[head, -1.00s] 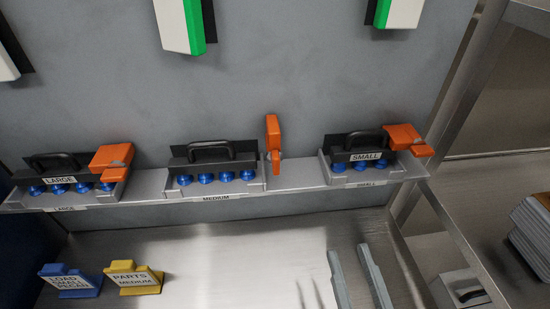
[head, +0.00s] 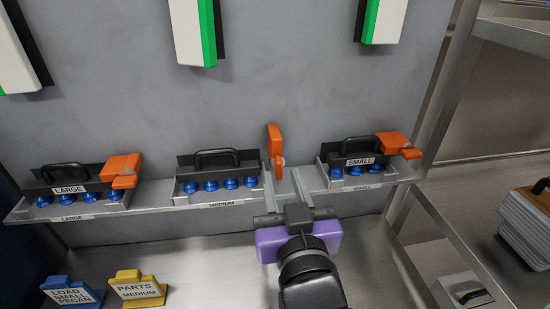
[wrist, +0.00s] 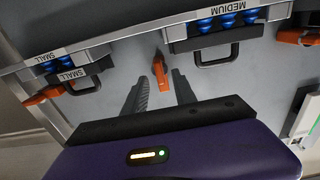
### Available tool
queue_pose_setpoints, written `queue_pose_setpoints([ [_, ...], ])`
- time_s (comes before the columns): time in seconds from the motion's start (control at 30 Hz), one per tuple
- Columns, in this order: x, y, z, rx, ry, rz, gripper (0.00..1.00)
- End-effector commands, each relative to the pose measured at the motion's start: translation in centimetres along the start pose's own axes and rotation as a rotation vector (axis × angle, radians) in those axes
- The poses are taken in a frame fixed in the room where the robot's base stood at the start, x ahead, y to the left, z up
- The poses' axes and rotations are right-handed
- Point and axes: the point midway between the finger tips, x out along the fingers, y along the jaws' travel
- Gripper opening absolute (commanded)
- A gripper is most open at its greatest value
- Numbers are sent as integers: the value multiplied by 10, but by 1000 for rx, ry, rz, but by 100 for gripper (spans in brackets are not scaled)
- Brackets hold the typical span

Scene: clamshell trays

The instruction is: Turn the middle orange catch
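The middle orange catch (head: 275,143) stands upright at the right end of the tray labelled MEDIUM (head: 214,197). In the wrist view the catch (wrist: 160,70) shows ahead, in line with the gap between my fingertips. My gripper (head: 282,172) is open, its two grey fingers pointing at the shelf just below and in front of the catch. No contact with the catch is visible. The medium tray has a black lid part with a handle (head: 217,154) and a row of blue round pieces (head: 210,186).
Tray LARGE (head: 69,190) at left and tray SMALL (head: 361,161) at right have orange catches lying sideways (head: 122,168) (head: 393,143). Blue (head: 72,292) and yellow (head: 138,289) signs stand on the counter below. Green-white blocks (head: 194,35) hang above.

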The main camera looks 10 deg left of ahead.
Motion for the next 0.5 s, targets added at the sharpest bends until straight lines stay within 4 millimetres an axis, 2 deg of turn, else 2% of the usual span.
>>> queue_pose_setpoints([
  [0.5,67,0,-1,3,0,0,33],
])
